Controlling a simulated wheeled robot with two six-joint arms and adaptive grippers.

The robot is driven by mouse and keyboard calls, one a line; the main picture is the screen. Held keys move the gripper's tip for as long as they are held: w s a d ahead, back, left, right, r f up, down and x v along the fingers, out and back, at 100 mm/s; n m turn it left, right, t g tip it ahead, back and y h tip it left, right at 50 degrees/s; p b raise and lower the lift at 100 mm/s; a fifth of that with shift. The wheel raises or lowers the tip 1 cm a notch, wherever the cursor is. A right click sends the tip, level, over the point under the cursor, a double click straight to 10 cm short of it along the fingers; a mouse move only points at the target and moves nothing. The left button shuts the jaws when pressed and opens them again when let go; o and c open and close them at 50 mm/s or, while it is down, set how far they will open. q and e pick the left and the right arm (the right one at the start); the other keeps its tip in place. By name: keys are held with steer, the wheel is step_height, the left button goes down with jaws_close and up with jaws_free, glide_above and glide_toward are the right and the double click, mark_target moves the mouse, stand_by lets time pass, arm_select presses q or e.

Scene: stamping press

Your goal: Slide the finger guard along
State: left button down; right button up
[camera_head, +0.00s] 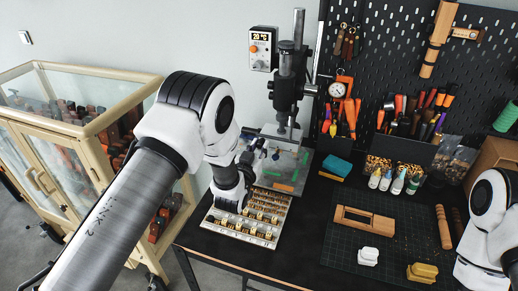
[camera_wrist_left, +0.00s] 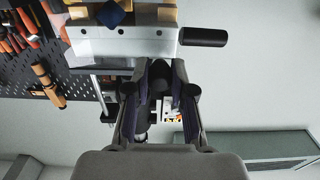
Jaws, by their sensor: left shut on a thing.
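The stamping press (camera_head: 287,85) stands at the back of the black table, with its grey base (camera_head: 302,157) below the ram. My left gripper (camera_head: 259,146) is at the left side of the base, low beside the press column. In the left wrist view the gripper's fingers (camera_wrist_left: 160,82) are close together and shut on a part between them. This appears to be the finger guard, but its outline is mostly hidden by the fingers. A pale block with screws (camera_wrist_left: 120,42) and a black cylindrical handle (camera_wrist_left: 203,37) show just beyond the fingertips. My right gripper is out of view.
A tray of metal type (camera_head: 243,236) lies in front of the press, under my left arm. A teal-and-yellow block (camera_head: 335,167), small bottles (camera_head: 386,180), a wooden frame (camera_head: 363,221) and a cutting mat (camera_head: 340,254) are to the right. A glass cabinet (camera_head: 70,150) stands left.

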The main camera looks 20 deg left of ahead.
arm_select(q)
steer(key=shift+r+p, duration=2.25)
steer(key=shift+r, duration=2.3)
steer(key=c, duration=0.9)
jaws_free()
steer(key=shift+s, duration=0.15)
steer(key=shift+f, duration=0.1)
